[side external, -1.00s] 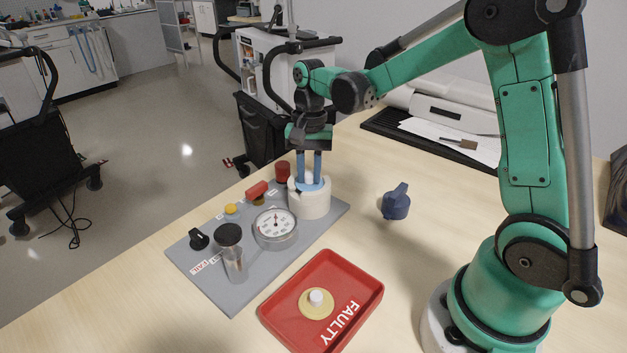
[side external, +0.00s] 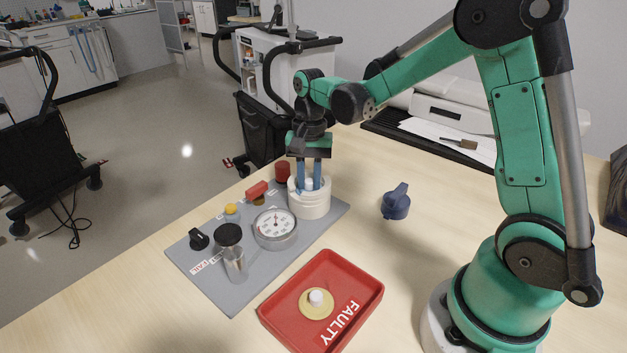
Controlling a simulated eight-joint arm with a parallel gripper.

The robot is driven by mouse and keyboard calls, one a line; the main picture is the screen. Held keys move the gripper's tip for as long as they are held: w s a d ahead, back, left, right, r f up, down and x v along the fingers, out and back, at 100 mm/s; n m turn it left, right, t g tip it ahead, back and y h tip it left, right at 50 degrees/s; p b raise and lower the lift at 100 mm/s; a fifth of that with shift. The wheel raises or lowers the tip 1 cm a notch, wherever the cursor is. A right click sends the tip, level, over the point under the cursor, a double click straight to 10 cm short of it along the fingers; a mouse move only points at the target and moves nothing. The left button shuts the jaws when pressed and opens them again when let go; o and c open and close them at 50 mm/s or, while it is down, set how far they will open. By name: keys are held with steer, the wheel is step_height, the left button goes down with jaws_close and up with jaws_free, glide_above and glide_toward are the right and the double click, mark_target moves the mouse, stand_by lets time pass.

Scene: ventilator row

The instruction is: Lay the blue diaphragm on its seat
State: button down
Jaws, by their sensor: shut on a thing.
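The blue diaphragm (side external: 309,184) has a pale central stub and is now mostly hidden inside the white cylindrical housing (side external: 311,208), which holds the seat. My gripper (side external: 308,187) points straight down over the housing. Its blue fingers are shut on the diaphragm's stub, with their tips at or just below the housing's rim. The rim and fingers hide the seat, so I cannot tell whether the diaphragm touches it.
The housing stands on a grey panel (side external: 210,257) with a round gauge (side external: 275,227), a black-capped cylinder (side external: 233,255) and red parts. A red FAULTY tray (side external: 272,312) holds a yellowish disc (side external: 316,303). A dark blue cap (side external: 396,205) lies on the open table to the right.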

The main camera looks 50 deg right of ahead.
mark_target(310, 180)
stand_by(0.3)
steer(key=c, duration=0.6)
jaws_free()
steer(key=shift+r, duration=3.45)
steer(key=s+a+n+t, duration=0.2)
steer(key=n, duration=0.1)
steer(key=s+a+n+t, duration=0.2)
steer(key=s+n+t, duration=0.1)
steer(key=n, duration=0.1)
steer(key=s+a+r+n+t+h, duration=0.1)
steer(key=s+a+n+t, duration=0.1)
steer(key=s+n+t, duration=0.1)
steer(key=shift+n, duration=0.5)
